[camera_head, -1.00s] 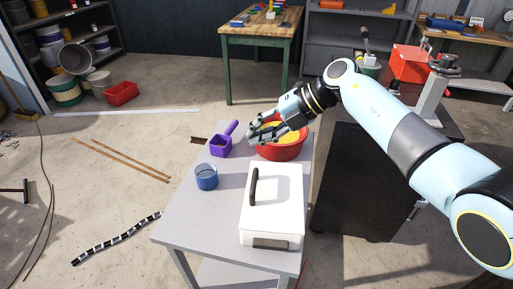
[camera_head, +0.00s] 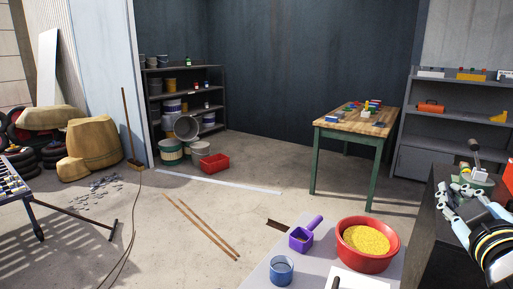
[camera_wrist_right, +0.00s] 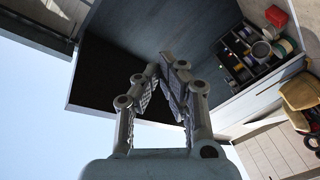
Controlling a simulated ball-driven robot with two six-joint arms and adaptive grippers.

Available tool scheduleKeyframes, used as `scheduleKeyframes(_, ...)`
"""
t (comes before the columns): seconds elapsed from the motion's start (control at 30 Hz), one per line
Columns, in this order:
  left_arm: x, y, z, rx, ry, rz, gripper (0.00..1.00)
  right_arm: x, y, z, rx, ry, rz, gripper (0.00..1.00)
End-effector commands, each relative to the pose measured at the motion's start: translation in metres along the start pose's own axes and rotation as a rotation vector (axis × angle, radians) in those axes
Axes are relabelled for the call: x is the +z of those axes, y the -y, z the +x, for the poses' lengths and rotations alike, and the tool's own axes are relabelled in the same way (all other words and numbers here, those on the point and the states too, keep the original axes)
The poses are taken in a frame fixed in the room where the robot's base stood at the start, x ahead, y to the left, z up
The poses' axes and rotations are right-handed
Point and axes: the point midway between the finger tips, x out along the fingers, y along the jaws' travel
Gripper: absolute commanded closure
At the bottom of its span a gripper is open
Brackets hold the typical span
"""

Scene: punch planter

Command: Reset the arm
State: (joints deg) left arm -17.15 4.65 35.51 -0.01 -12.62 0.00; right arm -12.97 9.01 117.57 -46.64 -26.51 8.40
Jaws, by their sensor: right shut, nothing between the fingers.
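My right gripper (camera_head: 448,192) is at the right edge of the head view, in front of the dark cabinet and apart from the table things. In the right wrist view its fingers (camera_wrist_right: 162,68) are drawn together at the tips with nothing between them. My left gripper is not in view. The red bowl (camera_head: 368,263) with yellow grains stands on the light table (camera_head: 256,277). The purple scoop (camera_head: 301,240) is left of it. The blue cup (camera_head: 282,270) stands in front of the scoop. A white lidded box (camera_head: 355,283) is mostly cut off below.
A wooden workbench (camera_head: 346,124) with small coloured items stands behind the table. A grey shelf (camera_head: 437,113) is at the right. Buckets and a red bin (camera_head: 215,163) are at the back left.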

Motion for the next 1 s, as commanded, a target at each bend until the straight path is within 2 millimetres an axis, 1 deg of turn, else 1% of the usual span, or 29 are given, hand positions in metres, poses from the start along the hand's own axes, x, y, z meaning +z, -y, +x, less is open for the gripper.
scheduleKeyframes(0.03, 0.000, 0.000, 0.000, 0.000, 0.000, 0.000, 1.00, 0.027, 0.005, -0.022, -0.037, 0.139, 0.080, 1.00)
scheduleKeyframes(0.07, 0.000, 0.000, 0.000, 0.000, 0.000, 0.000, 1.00, 0.042, 0.009, -0.035, -0.065, 0.221, 0.124, 1.00)
scheduleKeyframes(0.1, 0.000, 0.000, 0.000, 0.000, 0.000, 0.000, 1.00, 0.059, 0.017, -0.053, -0.108, 0.322, 0.173, 1.00)
scheduleKeyframes(0.17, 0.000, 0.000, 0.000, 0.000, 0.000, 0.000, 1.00, 0.078, 0.029, -0.080, -0.177, 0.451, 0.230, 1.00)
scheduleKeyframes(0.2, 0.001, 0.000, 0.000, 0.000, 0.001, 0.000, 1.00, 0.087, 0.038, -0.097, -0.222, 0.524, 0.259, 1.00)
scheduleKeyframes(0.23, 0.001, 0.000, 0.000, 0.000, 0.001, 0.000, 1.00, 0.092, 0.044, -0.109, -0.256, 0.573, 0.277, 1.00)
scheduleKeyframes(0.3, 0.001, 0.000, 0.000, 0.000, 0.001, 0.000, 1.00, 0.101, 0.055, -0.136, -0.329, 0.669, 0.307, 1.00)
scheduleKeyframes(0.37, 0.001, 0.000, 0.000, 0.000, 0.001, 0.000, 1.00, 0.106, 0.064, -0.158, -0.390, 0.738, 0.327, 1.00)
scheduleKeyframes(0.4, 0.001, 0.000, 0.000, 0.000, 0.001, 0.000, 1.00, 0.108, 0.069, -0.172, -0.428, 0.781, 0.337, 1.00)
scheduleKeyframes(0.57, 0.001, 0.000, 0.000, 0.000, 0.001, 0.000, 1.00, 0.111, 0.085, -0.224, -0.579, 0.922, 0.360, 1.00)
scheduleKeyframes(0.7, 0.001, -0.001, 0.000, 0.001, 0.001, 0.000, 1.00, 0.108, 0.095, -0.267, -0.706, 1.024, 0.365, 1.00)
scheduleKeyframes(0.73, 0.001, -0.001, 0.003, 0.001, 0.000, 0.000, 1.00, 0.119, 0.105, -0.261, -0.700, 1.026, 0.363, 1.00)
scheduleKeyframes(0.8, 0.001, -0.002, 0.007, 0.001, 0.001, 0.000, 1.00, 0.137, 0.121, -0.254, -0.698, 1.034, 0.362, 1.00)
scheduleKeyframes(0.87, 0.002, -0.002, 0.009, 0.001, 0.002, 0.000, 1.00, 0.152, 0.135, -0.249, -0.698, 1.040, 0.361, 1.00)
scheduleKeyframes(1.0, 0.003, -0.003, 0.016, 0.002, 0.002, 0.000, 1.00, 0.190, 0.169, -0.243, -0.699, 1.058, 0.359, 1.00)
